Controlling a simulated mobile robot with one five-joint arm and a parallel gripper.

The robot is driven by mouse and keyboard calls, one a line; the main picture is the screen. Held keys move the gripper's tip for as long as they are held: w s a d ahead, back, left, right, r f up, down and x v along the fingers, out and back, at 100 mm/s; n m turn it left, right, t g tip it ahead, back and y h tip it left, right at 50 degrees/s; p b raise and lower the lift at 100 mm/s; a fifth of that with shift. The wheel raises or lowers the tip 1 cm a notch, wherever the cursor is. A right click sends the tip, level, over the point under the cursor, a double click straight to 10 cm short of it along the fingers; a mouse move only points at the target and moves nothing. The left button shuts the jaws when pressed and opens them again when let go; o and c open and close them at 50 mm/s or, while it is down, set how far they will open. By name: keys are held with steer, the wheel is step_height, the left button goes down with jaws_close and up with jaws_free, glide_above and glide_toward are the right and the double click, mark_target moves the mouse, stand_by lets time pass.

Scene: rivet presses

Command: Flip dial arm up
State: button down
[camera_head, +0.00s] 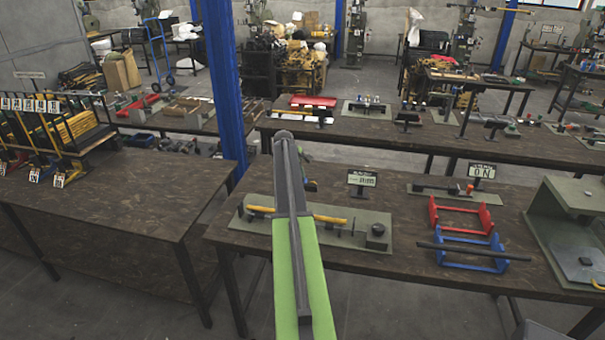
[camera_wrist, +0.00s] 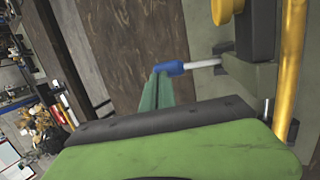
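A grey-green fixture plate (camera_head: 345,242) lies on the middle table, with yellow bars and a dark knob on it. In the wrist view the fixture (camera_wrist: 245,82) is close, with a yellow bar along the right. A pale rod with a blue tip (camera_wrist: 170,68) sticks out leftward from it. It looks like an arm, but I cannot confirm that it is the dial arm. Narrow green pieces (camera_wrist: 158,92), apparently my gripper, sit just below the blue tip. Contact is unclear. In the head view my green and grey arm covers the fixture's middle and hides the gripper.
A display sign (camera_head: 362,179) stands behind the fixture. To the right are a red frame (camera_head: 460,217), a blue frame (camera_head: 470,254), an "ON" sign (camera_head: 482,171) and a large press (camera_head: 575,230). A blue post (camera_head: 223,85) rises behind left. The left table's (camera_head: 110,195) front is clear.

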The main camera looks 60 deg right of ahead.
steer(key=shift+s+d+r, duration=0.1)
steer(key=shift+s+d, duration=0.05)
steer(key=w+d+r+p+v, duration=0.1)
steer(key=d+p+v, duration=0.1)
steer(key=p+v, duration=1.1)
steer(key=shift+w+r+p, duration=0.2)
steer(key=shift+r+p, duration=0.2)
steer(key=shift+r, duration=0.05)
